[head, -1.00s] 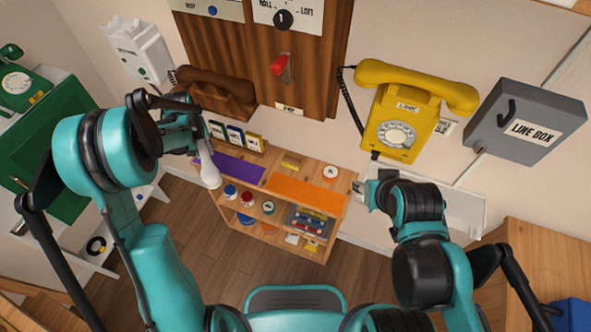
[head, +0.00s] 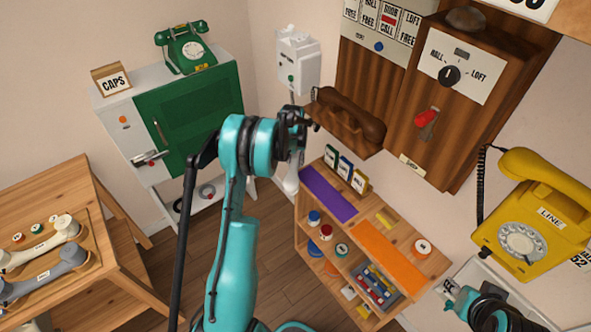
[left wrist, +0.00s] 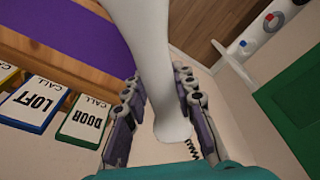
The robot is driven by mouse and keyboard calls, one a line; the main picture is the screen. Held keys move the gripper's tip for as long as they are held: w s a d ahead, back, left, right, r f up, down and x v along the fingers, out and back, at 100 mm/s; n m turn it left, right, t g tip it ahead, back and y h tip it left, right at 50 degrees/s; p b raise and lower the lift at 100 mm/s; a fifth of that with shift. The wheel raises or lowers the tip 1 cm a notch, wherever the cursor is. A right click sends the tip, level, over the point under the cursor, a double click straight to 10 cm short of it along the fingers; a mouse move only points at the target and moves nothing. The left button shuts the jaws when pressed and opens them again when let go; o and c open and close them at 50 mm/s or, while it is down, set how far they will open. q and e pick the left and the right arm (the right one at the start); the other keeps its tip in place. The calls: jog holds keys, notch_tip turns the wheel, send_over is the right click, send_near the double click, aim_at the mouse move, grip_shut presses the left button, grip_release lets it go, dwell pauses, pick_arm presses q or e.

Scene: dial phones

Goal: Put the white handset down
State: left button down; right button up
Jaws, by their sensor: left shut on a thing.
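The white handset (head: 291,180) hangs roughly upright from my left gripper (head: 292,145), left of the purple mat (head: 326,194) on the wooden shelf unit. In the left wrist view, the fingers of my left gripper (left wrist: 153,115) are on both sides of the white handset (left wrist: 146,65), shut on it. Its upper end runs out of that view. A white wall phone (head: 298,62) hangs behind, above the gripper. My right gripper (head: 450,290) is at the lower right; its fingers are too small to judge.
An orange mat (head: 378,256) and small jars share the shelf unit. A brown handset (head: 350,118) lies on a wooden ledge. A yellow phone (head: 535,220) hangs at right. A green phone (head: 186,48) stands on the cabinet. A cream handset (head: 45,243) and grey handset (head: 45,275) lie at left.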

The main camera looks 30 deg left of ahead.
pick_arm(q)
notch_tip(320, 180, down, 4)
jog(key=shift+r+b, duration=0.15)
jog(key=shift+b, duration=0.65)
jog(key=shift+f+b, duration=0.5)
jog(key=shift+f, duration=0.2)
jog(key=shift+s, duration=0.1)
jog(key=c, duration=1.2)
grip_release()
